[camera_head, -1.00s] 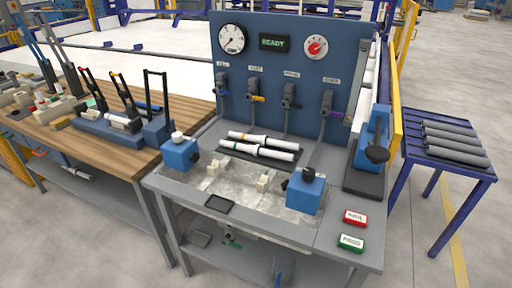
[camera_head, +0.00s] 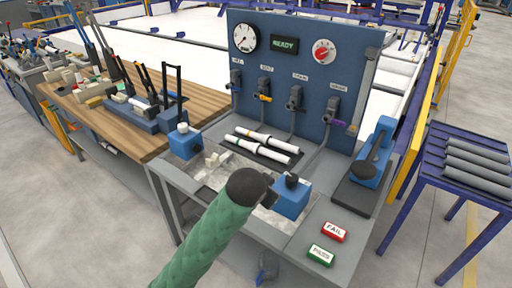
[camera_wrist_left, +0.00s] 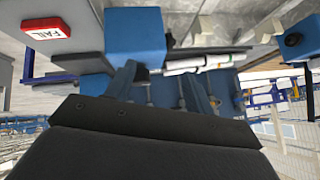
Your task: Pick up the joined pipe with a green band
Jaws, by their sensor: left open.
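Two white joined pipes (camera_head: 264,143) lie side by side on a dark mat on the grey test bench, below the gauge panel. The pipes also show in the left wrist view (camera_wrist_left: 197,63), beyond the fingers. My left gripper (camera_head: 268,196) is at the end of the green-sleeved arm, mostly hidden by it, over the front of the bench and apart from the pipes. In the left wrist view its fingers (camera_wrist_left: 162,88) are spread and empty. My right gripper is not in view.
Blue clamp blocks (camera_head: 290,199) and (camera_head: 184,141) stand on the bench's front part, the right one close to my gripper. A blue press (camera_head: 371,158) stands at the right, beside a red FAIL box (camera_head: 334,232) and a green box (camera_head: 320,255). Grey pipes (camera_head: 475,165) lie on a side table.

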